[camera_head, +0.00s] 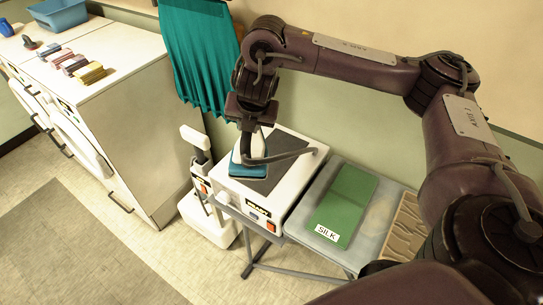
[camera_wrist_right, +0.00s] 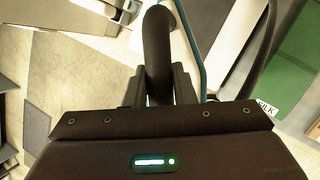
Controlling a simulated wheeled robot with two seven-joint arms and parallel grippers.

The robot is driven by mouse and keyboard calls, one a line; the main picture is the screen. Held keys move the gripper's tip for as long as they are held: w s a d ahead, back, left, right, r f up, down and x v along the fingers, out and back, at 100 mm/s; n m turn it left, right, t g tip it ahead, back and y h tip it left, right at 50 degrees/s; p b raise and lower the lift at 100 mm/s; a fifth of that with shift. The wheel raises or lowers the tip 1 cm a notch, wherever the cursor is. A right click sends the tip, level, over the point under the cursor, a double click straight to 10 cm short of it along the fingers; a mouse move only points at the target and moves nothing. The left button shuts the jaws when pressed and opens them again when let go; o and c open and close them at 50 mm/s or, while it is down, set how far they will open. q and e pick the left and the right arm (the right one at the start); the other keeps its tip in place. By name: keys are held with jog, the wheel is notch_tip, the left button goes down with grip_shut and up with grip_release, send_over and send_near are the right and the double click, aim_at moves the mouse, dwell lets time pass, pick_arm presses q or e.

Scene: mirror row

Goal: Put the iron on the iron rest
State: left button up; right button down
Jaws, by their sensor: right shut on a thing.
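My right gripper (camera_head: 250,115) is shut on the dark handle of the iron (camera_head: 246,171), which has a white and teal body. In the right wrist view the gripper (camera_wrist_right: 160,90) clasps the black handle (camera_wrist_right: 157,40) from both sides. The iron is over the left part of a white station (camera_head: 275,208) with a dark grey pad (camera_head: 266,178); whether it touches is unclear. A tan ribbed slab (camera_head: 403,222) lies at the board's right; I cannot tell whether this slab or the pad is the iron rest. My left gripper is out of view.
A green folded cloth labelled SILK (camera_head: 345,202) lies on the grey ironing board (camera_head: 316,240). A white upright appliance (camera_head: 205,215) stands on the floor left of the station. Teal fabric (camera_head: 203,60) hangs behind. White machines (camera_head: 120,75) stand left. The floor in front is open.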

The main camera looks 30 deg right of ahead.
jog(key=w+d+r+n+y+p, duration=0.1)
jog(key=d+r+n, duration=0.2)
jog(key=d, duration=0.3)
notch_tip(320, 180, down, 19)
jog(key=d+b, duration=0.1)
jog(key=b, duration=0.3)
jog(key=shift+w+f, duration=0.15)
jog(key=shift+f, duration=0.05)
jog(key=c, duration=1.2)
grip_release()
jog(key=shift+f, duration=0.1)
